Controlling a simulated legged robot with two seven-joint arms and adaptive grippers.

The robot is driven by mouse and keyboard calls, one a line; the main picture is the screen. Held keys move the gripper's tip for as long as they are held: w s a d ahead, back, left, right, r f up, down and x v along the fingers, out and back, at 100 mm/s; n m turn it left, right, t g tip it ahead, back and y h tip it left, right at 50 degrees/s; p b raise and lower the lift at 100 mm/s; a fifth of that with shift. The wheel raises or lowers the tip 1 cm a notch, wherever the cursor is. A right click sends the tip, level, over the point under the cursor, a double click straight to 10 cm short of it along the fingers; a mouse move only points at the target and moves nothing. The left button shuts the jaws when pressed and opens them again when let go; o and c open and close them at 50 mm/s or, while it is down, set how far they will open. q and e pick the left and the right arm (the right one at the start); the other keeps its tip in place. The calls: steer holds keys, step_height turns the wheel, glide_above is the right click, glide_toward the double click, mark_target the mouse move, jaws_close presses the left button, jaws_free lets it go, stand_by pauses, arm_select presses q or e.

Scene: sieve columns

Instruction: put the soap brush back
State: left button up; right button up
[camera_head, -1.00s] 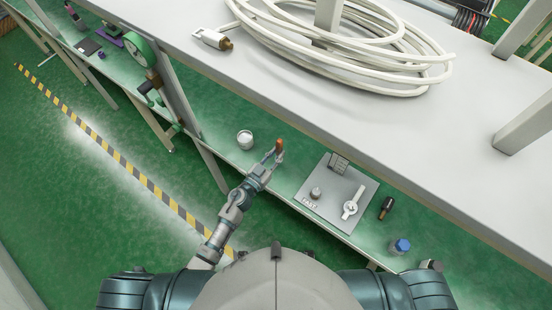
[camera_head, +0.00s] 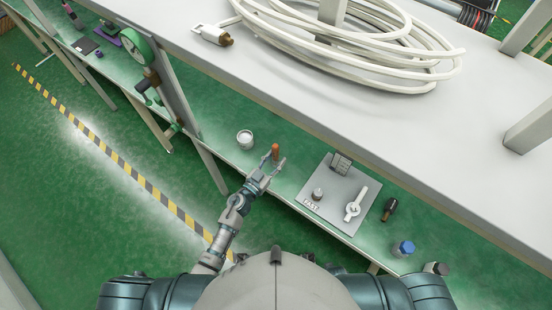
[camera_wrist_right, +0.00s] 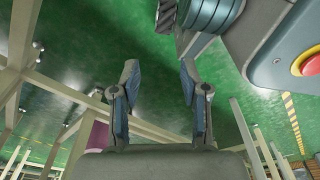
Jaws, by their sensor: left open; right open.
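A small orange-brown object (camera_head: 275,151), perhaps the soap brush, stands on the green bench (camera_head: 225,128); its details are too small to tell. My left gripper (camera_head: 273,160) is open right at it, with its fingers to either side on the near side; I cannot tell whether they touch it. A white cup (camera_head: 245,139) stands just left of it. My right gripper (camera_wrist_right: 159,85) is open and empty in the right wrist view, above green floor; it is not seen in the head view.
A grey board (camera_head: 325,208) with a white lever part and small metal pieces lies to the right. Beyond it are a dark bottle-like item (camera_head: 389,209) and a blue-capped jar (camera_head: 403,248). A white upper shelf (camera_head: 400,125) with coiled hose (camera_head: 350,70) overhangs the bench.

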arm_select(q)
steer(key=v, duration=1.2)
arm_select(e)
steer(key=shift+a+f, duration=0.1)
arm_select(q)
steer(key=s+a+f+n+g+y, duration=0.2)
steer(key=a+f+y, duration=0.35)
steer(key=f, duration=0.65)
steer(key=s+a+f+n+g+y, duration=0.2)
steer(key=s+a+f+n+y, duration=0.3)
steer(key=f, duration=0.6)
steer(key=s+a+f+m+g, duration=0.1)
steer(key=s+f+g, duration=0.3)
steer(key=s+f, duration=0.4)
steer(key=s+a+f+m+g, duration=0.1)
steer(key=s+a+f+g, duration=0.2)
steer(key=s+f+g, duration=0.2)
steer(key=s+f, duration=0.3)
steer(key=s, duration=0.4)
steer(key=shift+a+f, duration=0.2)
steer(key=shift+a, duration=0.2)
arm_select(e)
steer(key=shift+s, duration=0.2)
